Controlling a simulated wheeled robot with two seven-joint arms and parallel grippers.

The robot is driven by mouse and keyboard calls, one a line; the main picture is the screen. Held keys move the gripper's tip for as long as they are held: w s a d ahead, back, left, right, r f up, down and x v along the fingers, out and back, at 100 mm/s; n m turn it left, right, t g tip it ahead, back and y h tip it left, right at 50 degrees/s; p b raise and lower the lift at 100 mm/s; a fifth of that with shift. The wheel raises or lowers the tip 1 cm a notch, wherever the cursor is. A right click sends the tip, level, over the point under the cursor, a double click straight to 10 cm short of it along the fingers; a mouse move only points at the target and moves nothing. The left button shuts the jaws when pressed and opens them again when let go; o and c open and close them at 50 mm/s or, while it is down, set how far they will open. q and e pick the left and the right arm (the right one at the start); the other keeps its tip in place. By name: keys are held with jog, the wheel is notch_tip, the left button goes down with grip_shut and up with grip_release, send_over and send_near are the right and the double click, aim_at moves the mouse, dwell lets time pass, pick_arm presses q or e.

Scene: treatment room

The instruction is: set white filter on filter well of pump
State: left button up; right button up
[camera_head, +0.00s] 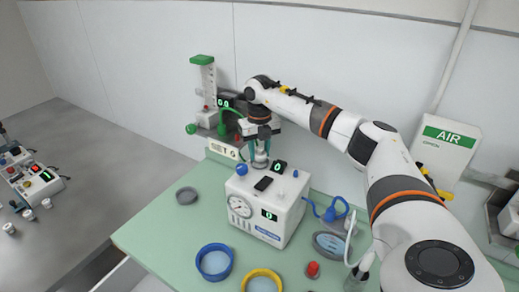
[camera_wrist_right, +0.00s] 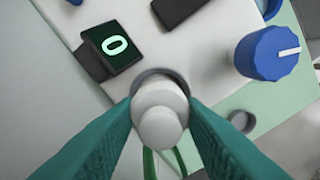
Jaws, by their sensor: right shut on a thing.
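The white pump box (camera_head: 272,222) stands on the green table, with a gauge and a lit display on its front. Its top fills much of the right wrist view (camera_wrist_right: 205,50). My right gripper (camera_head: 261,150) points down over the rear of the pump's top. Its teal fingers (camera_wrist_right: 160,112) are shut on the white filter (camera_wrist_right: 159,122), which also shows in the head view (camera_head: 261,162). The grey rim of the filter well (camera_wrist_right: 158,76) shows just behind the filter, lined up with it. The filter hides most of the well, so I cannot tell whether it is seated. My left gripper is out of view.
On the pump's top are a blue knob (camera_wrist_right: 268,52), a small display (camera_wrist_right: 112,44) and a dark flat piece (camera_head: 263,183). A flow-meter stand (camera_head: 205,85) is behind. Blue (camera_head: 214,262) and yellow (camera_head: 262,281) rings lie in front; a blue bulb (camera_head: 336,209) lies right.

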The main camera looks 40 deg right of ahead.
jog(key=shift+f+b, duration=0.4)
jog(key=shift+f, duration=0.45)
